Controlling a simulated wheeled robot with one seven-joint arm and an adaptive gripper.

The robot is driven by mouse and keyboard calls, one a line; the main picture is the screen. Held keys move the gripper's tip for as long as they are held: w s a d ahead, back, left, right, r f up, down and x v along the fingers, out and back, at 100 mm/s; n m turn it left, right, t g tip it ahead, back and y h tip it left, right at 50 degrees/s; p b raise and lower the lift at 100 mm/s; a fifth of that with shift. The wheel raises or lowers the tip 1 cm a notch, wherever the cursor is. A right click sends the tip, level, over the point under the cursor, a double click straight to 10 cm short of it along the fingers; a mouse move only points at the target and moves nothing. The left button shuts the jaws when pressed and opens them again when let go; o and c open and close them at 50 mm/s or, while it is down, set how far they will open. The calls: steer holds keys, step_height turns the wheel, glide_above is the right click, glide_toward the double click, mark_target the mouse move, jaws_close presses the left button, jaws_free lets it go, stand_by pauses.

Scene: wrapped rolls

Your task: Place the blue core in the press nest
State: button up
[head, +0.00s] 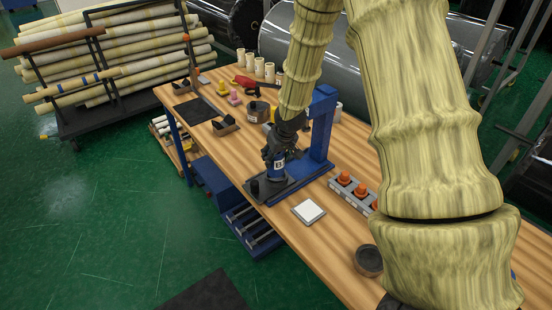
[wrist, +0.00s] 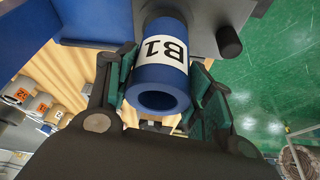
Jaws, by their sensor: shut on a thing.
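The blue core (head: 278,164) with a white label reading B1 stands nearly upright over the dark base plate (head: 300,184) of the blue press (head: 322,120). My gripper (head: 284,150) is shut on it from above. In the wrist view the core (wrist: 160,82) lies between the two green finger pads of my gripper (wrist: 165,92), its open hollow end toward the camera. The core's far end meets or nearly meets the press's grey plate. The nest is hidden behind the core, so I cannot tell whether the core is seated or just above it.
A short black post (head: 254,188) stands on the plate's front corner. A white square pad (head: 309,211), a grey rack with orange-topped pieces (head: 345,180) and a dark round cup (head: 368,261) are to the right. Small parts and cream rolls (head: 259,68) stand toward the back.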

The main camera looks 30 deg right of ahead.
mark_target(276, 163)
steer(key=shift+w+d+f+p, duration=0.1)
steer(key=shift+f+p, duration=0.3)
steer(key=shift+f, duration=0.5)
steer(key=shift+w+d+f+p, duration=0.1)
steer(key=shift+f+p, duration=0.3)
steer(key=shift+f, duration=0.45)
steer(key=shift+f, duration=0.15)
steer(key=o, duration=1.1)
steer(key=shift+r, duration=0.25)
steer(key=shift+b+v, duration=1.3)
steer(key=shift+v, duration=4.6)
steer(key=shift+s+a, duration=0.1)
